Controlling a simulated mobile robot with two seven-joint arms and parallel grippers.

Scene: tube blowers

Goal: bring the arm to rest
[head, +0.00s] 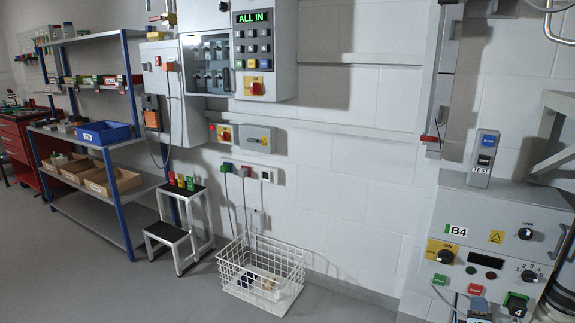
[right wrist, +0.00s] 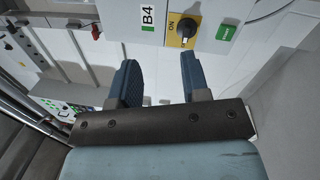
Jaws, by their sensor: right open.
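My right gripper (right wrist: 158,68) shows in the right wrist view with its two blue-grey fingers well apart. Nothing is between them. Beyond the fingertips is the light grey B4 panel, with its yellow-backed ON knob (right wrist: 186,31) and green button (right wrist: 226,33). The fingers are apart from these in the picture; the exact gap cannot be told. In the head view, blue-grey and dark parts crowd the bottom right corner below the B4 panel (head: 480,220), and I cannot clearly tell the fingers there. My left gripper is not in view.
A grey TEST box (head: 484,158) stands on the B4 machine's top. A white wire basket (head: 262,275) and a step stool (head: 172,232) stand on the floor by the wall. Shelves with a blue bin (head: 103,132) are at left. The front-left floor is clear.

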